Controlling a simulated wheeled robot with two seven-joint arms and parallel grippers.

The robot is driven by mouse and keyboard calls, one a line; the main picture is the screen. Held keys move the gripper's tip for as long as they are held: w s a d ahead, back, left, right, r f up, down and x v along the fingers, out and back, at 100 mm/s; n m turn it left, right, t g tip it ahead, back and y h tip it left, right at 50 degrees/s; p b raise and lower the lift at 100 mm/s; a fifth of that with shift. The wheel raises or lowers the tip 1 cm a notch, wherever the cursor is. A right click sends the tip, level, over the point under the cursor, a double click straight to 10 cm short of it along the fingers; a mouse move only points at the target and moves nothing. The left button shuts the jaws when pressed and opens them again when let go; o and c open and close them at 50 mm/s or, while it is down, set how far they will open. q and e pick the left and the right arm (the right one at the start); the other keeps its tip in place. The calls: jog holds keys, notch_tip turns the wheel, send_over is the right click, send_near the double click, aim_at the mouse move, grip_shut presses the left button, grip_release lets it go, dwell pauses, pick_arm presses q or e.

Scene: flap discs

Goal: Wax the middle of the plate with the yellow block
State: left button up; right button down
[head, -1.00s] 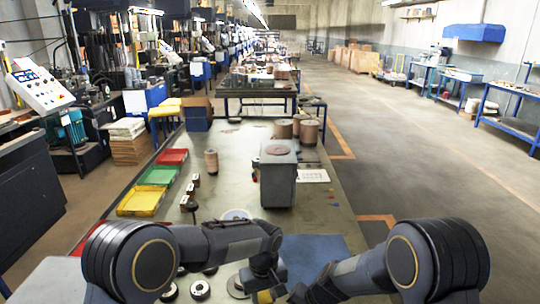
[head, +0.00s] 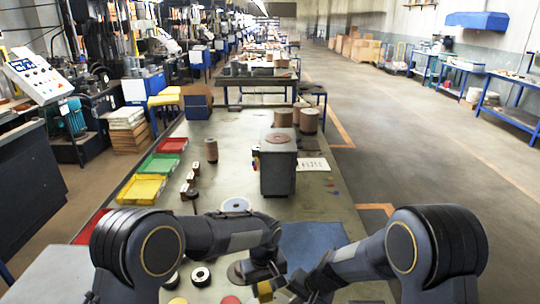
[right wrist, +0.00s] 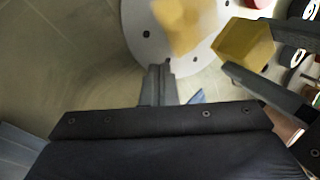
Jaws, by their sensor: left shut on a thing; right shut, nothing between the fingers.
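The yellow block (right wrist: 243,48) is held between the grey fingers of my left gripper (right wrist: 268,66) in the right wrist view. In the head view the block (head: 264,291) shows as a small yellow patch at my left gripper (head: 262,283), low in the middle. The light grey round plate (right wrist: 147,42) with dark holes lies at the top of the right wrist view, partly cut off. A blurred yellow patch covers its middle. The block overlaps the plate's right side; I cannot tell whether they touch. My right gripper (right wrist: 158,84) is shut and empty, just below the plate's edge.
A grey box-shaped stand (head: 278,172) with a brown disc on top stands mid-bench. Yellow (head: 141,189), green (head: 158,168) and red (head: 172,145) trays line the left edge. A blue mat (head: 312,243) lies beyond my right arm. Small discs and rolls (head: 200,276) lie near my left arm.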

pick_arm(q)
jog(key=shift+f, duration=1.5)
jog(key=shift+s+d+r, duration=0.1)
jog(key=shift+s, duration=1.95)
